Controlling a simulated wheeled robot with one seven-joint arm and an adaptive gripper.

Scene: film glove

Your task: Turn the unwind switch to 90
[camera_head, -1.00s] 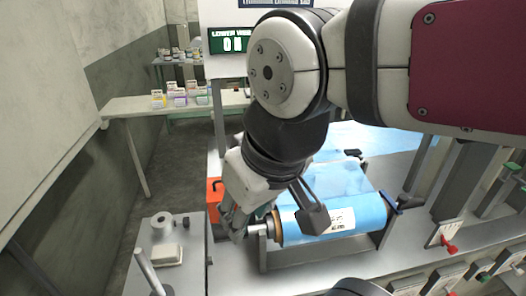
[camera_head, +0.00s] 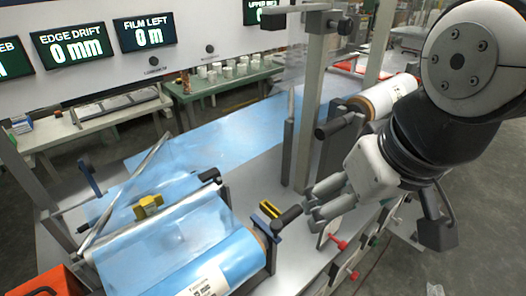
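Small red-handled switches line the bench's front edge in the head view.
A metal post (camera_head: 305,110) and a white-wrapped roll (camera_head: 385,95) stand behind. Displays (camera_head: 148,32) hang above. The floor at the lower right looks clear.

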